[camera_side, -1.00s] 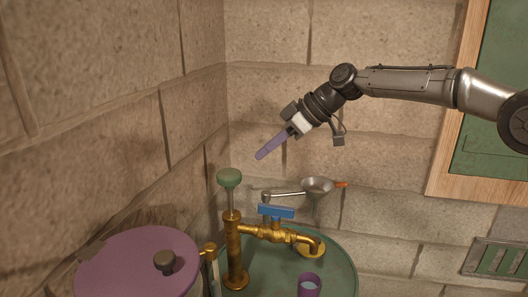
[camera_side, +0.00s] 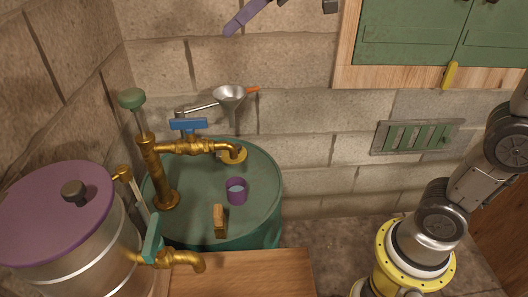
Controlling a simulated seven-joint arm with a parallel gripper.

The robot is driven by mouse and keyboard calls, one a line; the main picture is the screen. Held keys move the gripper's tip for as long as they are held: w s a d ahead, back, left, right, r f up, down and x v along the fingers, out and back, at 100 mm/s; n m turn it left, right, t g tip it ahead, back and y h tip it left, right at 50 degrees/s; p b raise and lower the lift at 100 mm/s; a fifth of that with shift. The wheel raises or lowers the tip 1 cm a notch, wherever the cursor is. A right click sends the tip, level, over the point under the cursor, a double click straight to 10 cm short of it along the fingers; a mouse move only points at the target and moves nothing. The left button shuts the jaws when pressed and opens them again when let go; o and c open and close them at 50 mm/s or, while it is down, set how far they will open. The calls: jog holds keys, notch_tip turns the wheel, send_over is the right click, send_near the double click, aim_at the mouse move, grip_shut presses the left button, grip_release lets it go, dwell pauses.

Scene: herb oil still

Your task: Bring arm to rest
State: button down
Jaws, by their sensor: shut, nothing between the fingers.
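My gripper (camera_side: 230,31) is at the top edge of the view, above the metal funnel (camera_side: 229,93). Its purple fingers are together, empty and tilted down to the left. The rest of the hand and most of the arm are cut off by the top edge. My base and lower arm stand at the right.
A green drum (camera_side: 262,165) carries a brass pump with a green knob (camera_side: 131,98), a blue-handled valve (camera_side: 188,124) and a purple cup (camera_side: 236,191). A purple-lidded pot (camera_side: 50,210) with a brass tap stands left. A green cabinet (camera_side: 430,30) hangs upper right.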

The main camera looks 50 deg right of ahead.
jog(key=s+d+f+m+g+h, duration=0.1)
jog(key=s+d+f+m, duration=0.3)
jog(key=s+f, duration=0.5)
jog(key=s+d+f+m+g+h, duration=0.1)
jog(key=s+d+f+m+h, duration=0.3)
jog(key=s+f, duration=0.5)
jog(key=s+d, duration=0.2)
jog(key=s, duration=0.4)
jog(key=shift+s+f+g, duration=0.3)
jog(key=shift+f, duration=0.05)
jog(key=c, duration=1.6)
grip_release()
